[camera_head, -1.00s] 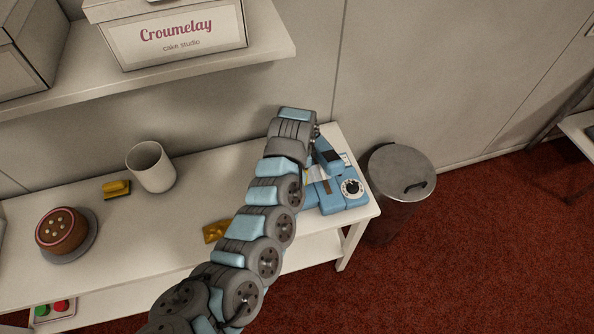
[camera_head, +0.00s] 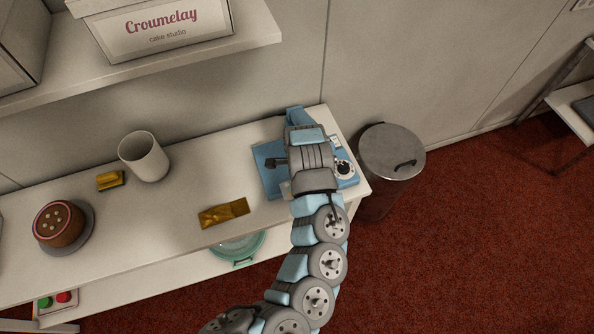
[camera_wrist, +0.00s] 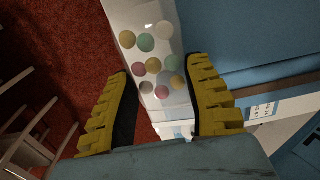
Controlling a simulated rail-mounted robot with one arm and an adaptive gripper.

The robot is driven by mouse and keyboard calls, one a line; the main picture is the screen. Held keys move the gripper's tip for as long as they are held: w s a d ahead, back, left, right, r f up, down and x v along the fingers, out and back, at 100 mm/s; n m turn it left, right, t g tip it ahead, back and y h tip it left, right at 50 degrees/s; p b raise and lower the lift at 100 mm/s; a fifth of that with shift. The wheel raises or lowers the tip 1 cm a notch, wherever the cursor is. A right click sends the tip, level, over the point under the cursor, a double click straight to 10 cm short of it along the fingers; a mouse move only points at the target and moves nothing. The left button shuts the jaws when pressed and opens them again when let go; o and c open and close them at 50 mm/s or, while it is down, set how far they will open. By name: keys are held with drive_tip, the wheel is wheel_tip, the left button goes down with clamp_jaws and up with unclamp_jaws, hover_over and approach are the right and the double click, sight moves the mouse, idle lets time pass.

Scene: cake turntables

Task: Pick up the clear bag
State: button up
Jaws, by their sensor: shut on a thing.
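The clear bag (camera_wrist: 152,40) shows in the wrist view with several round pastel pieces in it, pink, green, yellow and cream. It lies between the two yellow ribbed fingers of my gripper (camera_wrist: 160,70), which is shut on it. The bag runs up past the top edge of that view, so its far end is out of sight. In the head view my arm covers the fingers and the bag.
A blue device with a dial (camera_head: 343,169) stands at the table's right end, partly behind my arm. A metal bin (camera_head: 390,150) stands right of the table. A golden packet (camera_head: 224,214), white cup (camera_head: 144,157), yellow object (camera_head: 110,180) and brown cake (camera_head: 58,223) stand left.

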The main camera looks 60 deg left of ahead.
drive_tip(key=s+d, duration=0.1)
drive_tip(key=d, duration=0.5)
drive_tip(key=shift+d+p, duration=0.2)
drive_tip(key=shift+p, duration=0.1)
